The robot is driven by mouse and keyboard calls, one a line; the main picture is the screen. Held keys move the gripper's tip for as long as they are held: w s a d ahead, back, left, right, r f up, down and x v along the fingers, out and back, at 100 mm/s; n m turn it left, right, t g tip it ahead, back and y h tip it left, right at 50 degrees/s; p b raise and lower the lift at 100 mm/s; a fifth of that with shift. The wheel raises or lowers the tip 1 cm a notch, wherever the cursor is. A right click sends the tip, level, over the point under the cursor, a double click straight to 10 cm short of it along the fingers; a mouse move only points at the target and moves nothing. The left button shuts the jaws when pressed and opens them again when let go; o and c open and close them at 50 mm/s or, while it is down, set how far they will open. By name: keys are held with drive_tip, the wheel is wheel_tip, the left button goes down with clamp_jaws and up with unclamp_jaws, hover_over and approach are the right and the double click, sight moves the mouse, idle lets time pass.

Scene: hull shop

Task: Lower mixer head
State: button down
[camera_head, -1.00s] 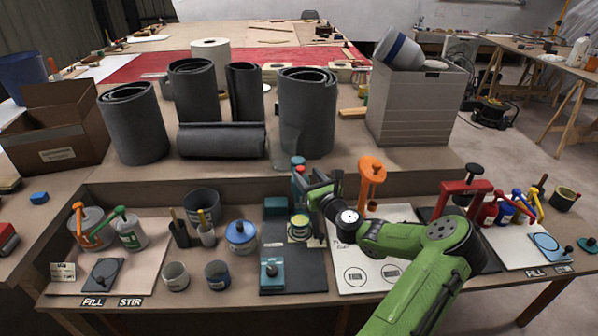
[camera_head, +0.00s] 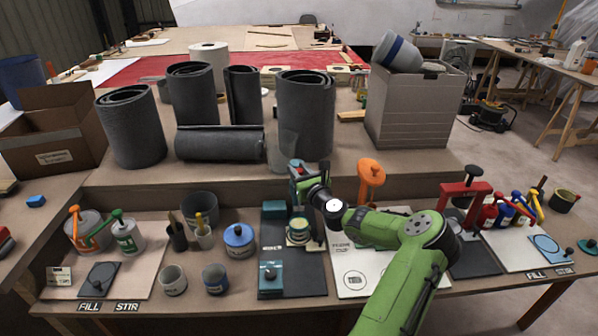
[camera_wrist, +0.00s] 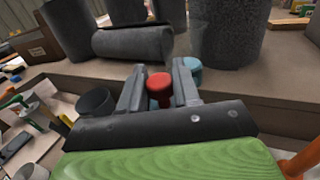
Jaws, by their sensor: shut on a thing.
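The mixer stands on a dark base plate (camera_head: 306,275) at the front middle of the bench. Its teal head (camera_wrist: 189,68) carries a red knob (camera_wrist: 159,84), which sits between my fingers in the wrist view. My gripper (camera_wrist: 158,90) is shut on the red knob. In the head view my gripper (camera_head: 304,184) is at the top of the mixer, and my wrist hides part of the head. A small tin (camera_head: 299,232) stands on the plate below the head. A teal block with a knob (camera_head: 270,279) is at the plate's front.
An orange press (camera_head: 371,172) stands just right, partly behind my arm. A red press (camera_head: 465,190) is farther right. A blue-lidded tin (camera_head: 239,238) and cups (camera_head: 215,277) are left. Dark rolls (camera_head: 306,110) stand on the raised shelf behind.

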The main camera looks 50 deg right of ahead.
sight(299, 206)
drive_tip(key=shift+r, duration=0.1)
wheel_tip(299, 206, down, 11)
drive_tip(key=b, duration=0.3)
drive_tip(key=c, duration=0.9)
unclamp_jaws()
drive_tip(key=p+v, duration=0.3)
drive_tip(key=v, duration=1.2)
drive_tip(key=shift+s+a, duration=0.25)
drive_tip(key=shift+s, duration=0.1)
